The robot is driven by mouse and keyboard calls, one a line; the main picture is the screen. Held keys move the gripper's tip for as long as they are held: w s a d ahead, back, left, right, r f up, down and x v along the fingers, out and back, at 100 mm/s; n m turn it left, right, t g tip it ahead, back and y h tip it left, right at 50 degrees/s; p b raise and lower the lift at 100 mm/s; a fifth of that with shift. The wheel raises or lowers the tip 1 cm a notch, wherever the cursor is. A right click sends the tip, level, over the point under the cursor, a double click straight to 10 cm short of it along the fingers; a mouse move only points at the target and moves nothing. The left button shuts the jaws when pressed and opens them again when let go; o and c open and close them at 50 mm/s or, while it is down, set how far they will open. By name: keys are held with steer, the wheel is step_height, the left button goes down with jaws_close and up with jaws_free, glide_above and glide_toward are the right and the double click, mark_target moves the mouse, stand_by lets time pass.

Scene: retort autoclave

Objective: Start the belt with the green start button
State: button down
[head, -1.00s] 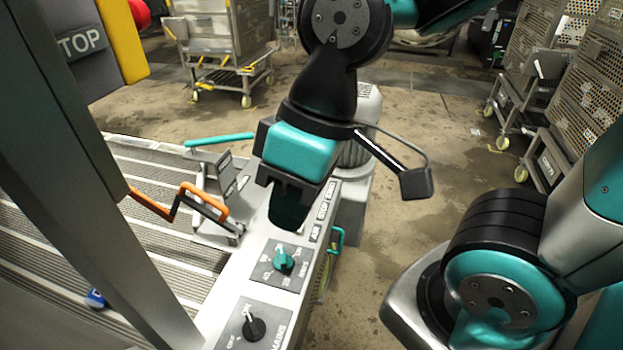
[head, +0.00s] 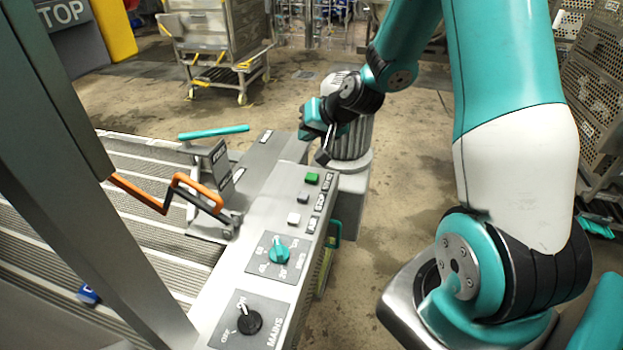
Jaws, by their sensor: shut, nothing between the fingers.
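The belt (head: 145,240) is a ribbed grey surface left of the panel.
A teal knob (head: 280,253) and black mains switch (head: 249,323) are on the near panel. An orange-handled lever (head: 198,193) rises at the belt side. A grey motor-like cylinder (head: 352,150) stands beyond the panel.

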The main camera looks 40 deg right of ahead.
mark_target(314, 176)
steer(key=shift+w+d+f+m+h, duration=0.15)
steer(key=shift+d+f+m, duration=0.15)
steer(key=shift+d, duration=0.3)
steer(key=shift+w+d+f+m+h, duration=0.1)
steer(key=shift+d+f+m+h, duration=0.1)
steer(key=shift+d+f, duration=0.3)
steer(key=shift+d, duration=0.1)
step_height(314, 176, down, 9)
steer(key=b, duration=0.7)
steer(key=shift+r, duration=0.2)
stand_by(0.9)
steer(key=shift+f+b, duration=0.35)
